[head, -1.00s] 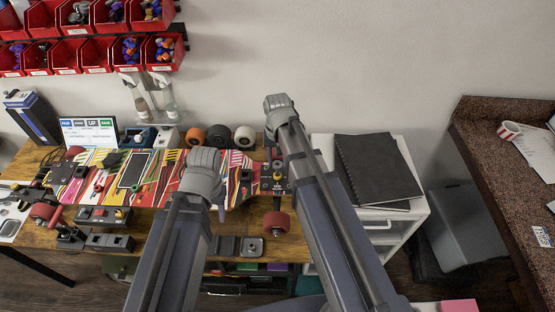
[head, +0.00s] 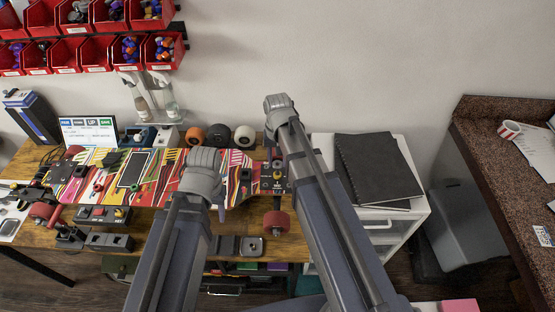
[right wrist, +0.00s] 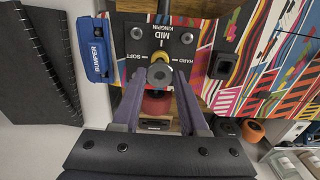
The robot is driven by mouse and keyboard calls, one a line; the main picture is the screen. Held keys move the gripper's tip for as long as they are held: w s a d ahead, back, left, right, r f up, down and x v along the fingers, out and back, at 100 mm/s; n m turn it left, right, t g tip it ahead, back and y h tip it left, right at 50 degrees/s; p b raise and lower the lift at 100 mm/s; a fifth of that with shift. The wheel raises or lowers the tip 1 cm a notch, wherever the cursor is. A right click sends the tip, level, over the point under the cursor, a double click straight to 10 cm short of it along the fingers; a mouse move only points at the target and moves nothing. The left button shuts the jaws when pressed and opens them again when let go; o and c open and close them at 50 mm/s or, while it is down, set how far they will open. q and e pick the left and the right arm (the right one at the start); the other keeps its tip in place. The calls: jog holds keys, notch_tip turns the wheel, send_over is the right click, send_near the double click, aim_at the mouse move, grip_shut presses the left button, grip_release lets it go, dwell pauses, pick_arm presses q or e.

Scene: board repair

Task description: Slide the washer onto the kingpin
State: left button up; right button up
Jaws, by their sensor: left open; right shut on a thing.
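In the right wrist view, a grey washer (right wrist: 160,74) with a dark centre sits between the fingertips of my right gripper (right wrist: 160,84), which is shut on it. Just beyond it is a yellow bushing (right wrist: 160,56) on the dark plate (right wrist: 141,47) lettered MID KINGPIN. The washer overlaps the bushing in this view; the kingpin is not clearly visible, and I cannot tell whether the washer is around it. In the head view, my left gripper (head: 221,212) is open over the board's front edge, partly hidden by its own arm. My right gripper's fingertips are hidden there.
The patterned skateboard deck (head: 235,165) lies along the wooden bench. A red wheel (head: 277,222) sticks out at the front. A blue block lettered BUMPER (right wrist: 96,52) is beside the plate. A black notebook (head: 375,165) lies on the white cabinet at right.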

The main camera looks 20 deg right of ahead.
aim_at(278, 168)
jog(key=shift+f, duration=0.15)
jog(key=shift+f+b, duration=0.75)
jog(key=shift+b, duration=0.1)
dwell(0.4)
jog(key=shift+f+b, duration=0.7)
jog(key=shift+f, duration=0.1)
dwell(0.6)
jog(key=shift+f+b, duration=0.25)
jog(key=shift+b, duration=0.05)
jog(key=shift+f, duration=0.15)
dwell(0.9)
jog(key=o, duration=1.2)
